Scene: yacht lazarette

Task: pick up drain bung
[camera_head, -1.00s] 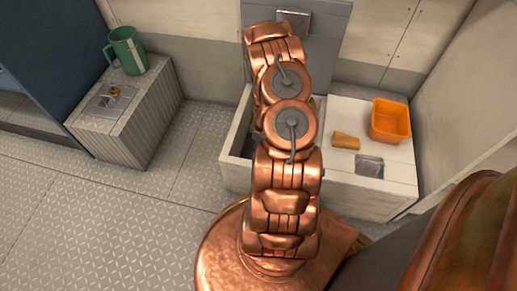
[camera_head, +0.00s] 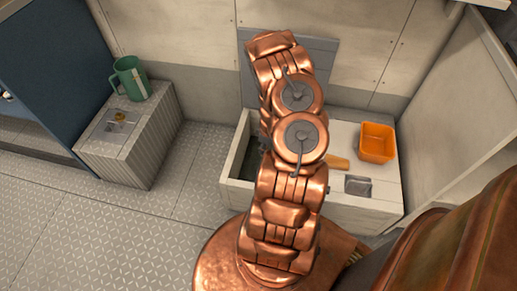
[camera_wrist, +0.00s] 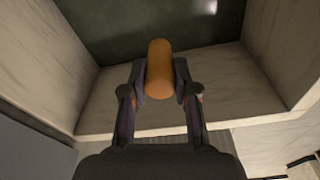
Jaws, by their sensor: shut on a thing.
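My gripper (camera_wrist: 160,84) is shut on an orange-tan, rounded cylinder, which looks like the drain bung (camera_wrist: 160,62), in the wrist view. The fingers press its two sides, and its rounded end sticks out beyond them. It is above an open white compartment (camera_wrist: 95,105) with a dark green floor (camera_wrist: 120,25); whether it touches anything below I cannot tell. In the head view my arm hides the gripper and the held piece.
The compartment's white rim (camera_head: 228,192) shows left of my arm. To the right are an orange bin (camera_head: 377,143), a tan tapered piece (camera_head: 338,162) and a grey square recess (camera_head: 358,186). A green mug (camera_head: 130,79) and a brass fitting (camera_head: 120,116) are on a ribbed box (camera_head: 150,145).

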